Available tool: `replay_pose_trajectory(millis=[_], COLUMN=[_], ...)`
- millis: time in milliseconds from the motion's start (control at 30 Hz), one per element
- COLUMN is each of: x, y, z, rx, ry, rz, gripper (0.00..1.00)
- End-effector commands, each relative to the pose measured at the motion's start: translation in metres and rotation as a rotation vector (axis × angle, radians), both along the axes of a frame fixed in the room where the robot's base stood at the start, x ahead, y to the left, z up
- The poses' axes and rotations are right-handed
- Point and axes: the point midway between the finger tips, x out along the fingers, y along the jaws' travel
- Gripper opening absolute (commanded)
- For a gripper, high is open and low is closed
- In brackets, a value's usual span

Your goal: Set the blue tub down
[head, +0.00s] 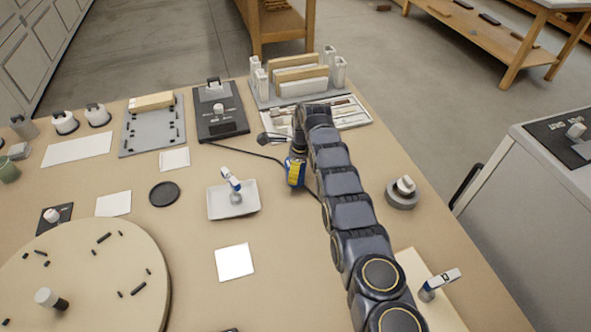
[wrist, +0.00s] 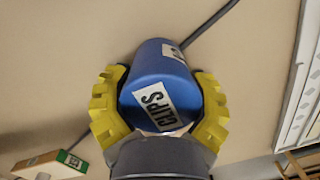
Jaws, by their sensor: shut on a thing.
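The blue tub (wrist: 160,62) has white labels, one reading CLIPS, and sits between the two yellow fingers of my gripper (wrist: 162,84) in the wrist view. My gripper is shut on it, one finger on each side. In the head view my gripper (head: 296,174) is low over the bench, right of the white tray, and only a little of the tub's blue shows beside the yellow. Whether the tub's base touches the bench cannot be told.
A white tray (head: 216,204) with a small upright item stands left of my gripper. A dark cable (head: 240,150) runs close by it. A rack with a partitioned tray (head: 355,113) lies behind. A round grey piece (head: 402,200) is to the right.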

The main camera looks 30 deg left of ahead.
Motion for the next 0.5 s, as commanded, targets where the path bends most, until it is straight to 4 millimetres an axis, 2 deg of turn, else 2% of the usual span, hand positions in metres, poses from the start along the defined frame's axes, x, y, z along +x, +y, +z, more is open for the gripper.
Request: replay_pose_trajectory(millis=[367,400,467,500], x=[0.0002,0.0002,0.0002,0.0002], y=[0.0003,0.0002,0.0003,0.0003], z=[-0.0041,-0.004,-0.0037,-0.0037], rx=[0.001,0.001,0.001,0.001], ry=[-0.001,-0.001,-0.001,-0.001], rz=[0.001,0.001,0.001,0.001], gripper=[0.3,0.76,1.0,1.0])
